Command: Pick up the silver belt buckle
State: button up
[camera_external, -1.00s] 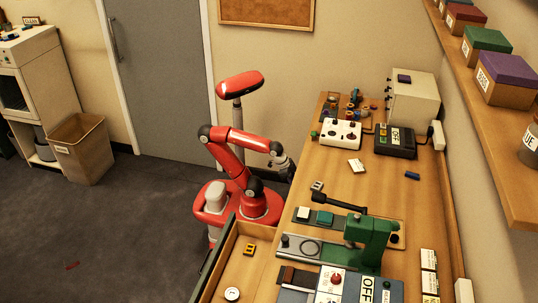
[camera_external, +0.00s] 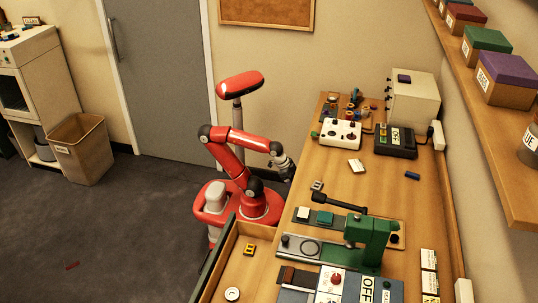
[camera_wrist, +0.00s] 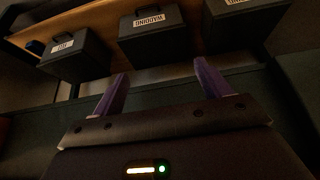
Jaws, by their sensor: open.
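A small silver-grey, frame-shaped piece (camera_external: 317,185), which looks like the silver belt buckle, lies on the wooden table (camera_external: 350,197) near its left edge, behind the green-and-white block strip. My gripper (camera_external: 289,172) is in the air beside the table's left edge, to the left of and a little behind the buckle, apart from it. In the wrist view my gripper (camera_wrist: 161,68) has its two purple fingers spread with nothing between them. The buckle does not show in the wrist view.
A green press (camera_external: 372,240) with a dark lever stands front right of the buckle. A yellow buckle-like piece (camera_external: 249,249) lies in the open drawer. Dark labelled boxes, one reading WADDING (camera_wrist: 152,35), show in the wrist view.

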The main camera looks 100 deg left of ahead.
notch_tip(320, 180, up, 19)
jog(key=s+t+h+b, duration=0.1)
jog(key=t+h+b, duration=0.2)
jog(key=b, duration=0.2)
jog(key=w+d+r+p, duration=0.1)
jog(key=w+d, duration=0.1)
jog(key=w+d+r+m+g, duration=0.1)
jog(key=w+d+r, duration=0.1)
jog(key=d, duration=0.1)
jog(key=w+d+r+g+y+p, duration=0.1)
jog(key=w+d+r, duration=0.1)
jog(key=shift+w+d+m+p, duration=0.25)
jog(key=shift+d+m+p, duration=0.05)
jog(key=shift+d+m, duration=0.1)
jog(key=m+g+p, duration=0.1)
jog(key=g, duration=0.1)
send_near(317, 184)
jog(key=w+y, duration=0.1)
jog(key=x, duration=0.5)
jog(key=d+b+x, duration=0.1)
jog(key=x, duration=0.2)
jog(key=shift+s+f, duration=0.1)
jog(key=shift+s, duration=0.3)
jog(key=shift+c, duration=0.3)
